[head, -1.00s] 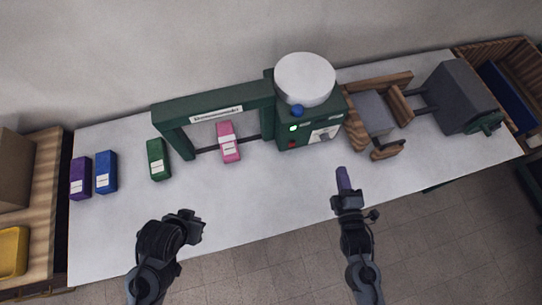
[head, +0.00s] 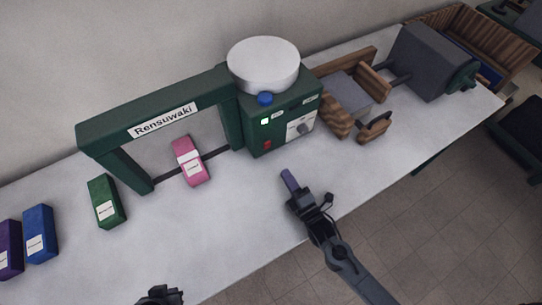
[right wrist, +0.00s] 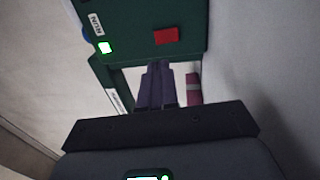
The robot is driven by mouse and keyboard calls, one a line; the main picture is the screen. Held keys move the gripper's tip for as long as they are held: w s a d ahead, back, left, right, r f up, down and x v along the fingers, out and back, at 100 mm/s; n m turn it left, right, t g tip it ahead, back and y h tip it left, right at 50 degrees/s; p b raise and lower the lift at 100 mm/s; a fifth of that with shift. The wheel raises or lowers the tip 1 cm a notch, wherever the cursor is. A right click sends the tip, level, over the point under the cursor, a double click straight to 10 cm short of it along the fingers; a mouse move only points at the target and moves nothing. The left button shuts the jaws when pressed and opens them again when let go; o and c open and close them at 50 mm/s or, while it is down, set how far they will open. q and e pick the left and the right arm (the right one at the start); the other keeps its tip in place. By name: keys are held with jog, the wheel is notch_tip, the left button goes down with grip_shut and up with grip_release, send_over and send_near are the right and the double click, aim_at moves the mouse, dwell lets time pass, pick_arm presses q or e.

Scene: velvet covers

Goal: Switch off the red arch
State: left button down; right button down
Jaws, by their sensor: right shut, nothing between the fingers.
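The arch (head: 180,112) looks dark green, not red, and carries a "Rensuwaki" label. Its green control box (head: 281,126) stands at its right end. The box has a lit green light (head: 265,121), a red button (head: 267,144) low on the front and a grey dial (head: 305,129). My right gripper (head: 286,177) is shut and empty, in front of the box and apart from it. In the right wrist view its purple fingers (right wrist: 157,68) point toward the box, just below the red button (right wrist: 166,36). My left gripper (head: 160,296) is cut off at the bottom edge.
A pink pack (head: 190,163) lies under the arch. Green (head: 105,203), blue (head: 40,234) and purple (head: 9,250) packs stand left. A wooden-sided unit (head: 349,98) stands right. The front table is clear.

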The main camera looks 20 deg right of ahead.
aim_at(267, 145)
dwell(0.4)
pick_arm(q)
jog(key=shift+d+f, duration=0.1)
pick_arm(e)
jog(key=shift+w, duration=0.45)
pick_arm(q)
jog(key=shift+f+b, duration=0.3)
jog(key=shift+b, duration=0.05)
pick_arm(e)
jog(key=w, duration=0.2)
jog(key=w+a, duration=0.1)
jog(key=w, duration=0.1)
jog(key=w+r, duration=0.1)
jog(key=w, duration=0.2)
jog(key=shift+a, duration=0.15)
pick_arm(q)
jog(key=shift+f, duration=0.1)
pick_arm(e)
jog(key=shift+w+a+r, duration=0.1)
jog(key=shift+w+a, duration=0.05)
jog(key=shift+w, duration=0.85)
